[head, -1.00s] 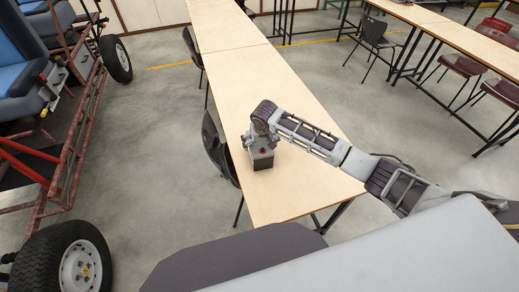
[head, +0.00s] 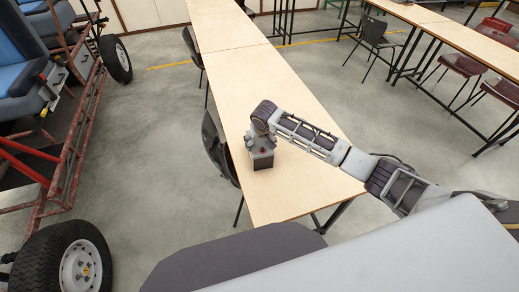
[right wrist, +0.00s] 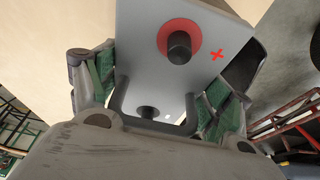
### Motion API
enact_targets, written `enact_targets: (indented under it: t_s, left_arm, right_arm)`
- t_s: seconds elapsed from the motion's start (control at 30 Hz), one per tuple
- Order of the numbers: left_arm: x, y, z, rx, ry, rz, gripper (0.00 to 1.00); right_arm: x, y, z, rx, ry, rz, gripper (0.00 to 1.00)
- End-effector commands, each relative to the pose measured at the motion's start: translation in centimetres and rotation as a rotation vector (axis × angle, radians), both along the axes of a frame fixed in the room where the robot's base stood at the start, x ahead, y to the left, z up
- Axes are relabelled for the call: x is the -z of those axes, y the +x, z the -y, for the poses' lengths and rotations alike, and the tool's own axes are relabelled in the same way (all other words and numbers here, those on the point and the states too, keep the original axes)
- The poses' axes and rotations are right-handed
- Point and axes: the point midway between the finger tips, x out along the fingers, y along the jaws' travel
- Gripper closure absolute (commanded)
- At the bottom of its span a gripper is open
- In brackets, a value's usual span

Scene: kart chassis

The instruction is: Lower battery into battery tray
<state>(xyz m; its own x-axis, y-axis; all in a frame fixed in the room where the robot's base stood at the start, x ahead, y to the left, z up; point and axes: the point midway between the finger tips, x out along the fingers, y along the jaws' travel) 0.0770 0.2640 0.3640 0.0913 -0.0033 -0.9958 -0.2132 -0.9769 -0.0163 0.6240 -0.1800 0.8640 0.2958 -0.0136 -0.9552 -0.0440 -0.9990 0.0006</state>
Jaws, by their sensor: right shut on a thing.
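The battery (head: 263,160) is a small grey box with a dark lower part, upright on the wooden table near its left edge. In the right wrist view, the battery's light top (right wrist: 205,45) shows a terminal with a red ring, a red plus sign, a second dark terminal and a black handle. My right gripper (head: 262,140) is over the battery's top, shut on it at the handle; its green-padded fingers (right wrist: 160,100) show on both sides. How the fingers touch the handle is partly hidden. I cannot make out the battery tray. My left gripper is not in view.
The kart chassis (head: 75,150), with red tubes, blue seats and wheels (head: 75,262), stands at the left. A dark chair (head: 215,150) touches or nears the table's left side. Bare floor lies between kart and table. The long table (head: 285,105) is otherwise clear.

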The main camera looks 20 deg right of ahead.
Motion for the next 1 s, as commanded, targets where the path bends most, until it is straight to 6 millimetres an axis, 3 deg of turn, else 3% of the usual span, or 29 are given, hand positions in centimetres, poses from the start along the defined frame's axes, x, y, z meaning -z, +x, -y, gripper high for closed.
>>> enact_targets:
  t_s: [0.03,0.23,0.67,1.0]
  left_arm:
    - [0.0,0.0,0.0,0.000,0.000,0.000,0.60]
    - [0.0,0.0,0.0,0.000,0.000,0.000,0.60]
    - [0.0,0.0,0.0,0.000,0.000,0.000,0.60]
    - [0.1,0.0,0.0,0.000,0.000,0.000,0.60]
  right_arm:
    - [0.0,0.0,0.0,0.000,0.000,0.000,0.68]
    - [-0.6,0.4,-0.1,0.000,0.004,0.011,0.92]
    - [-0.9,0.3,-0.1,0.000,0.004,0.011,0.92]
    - [-3.6,0.4,-0.1,-0.001,0.005,0.012,0.92]
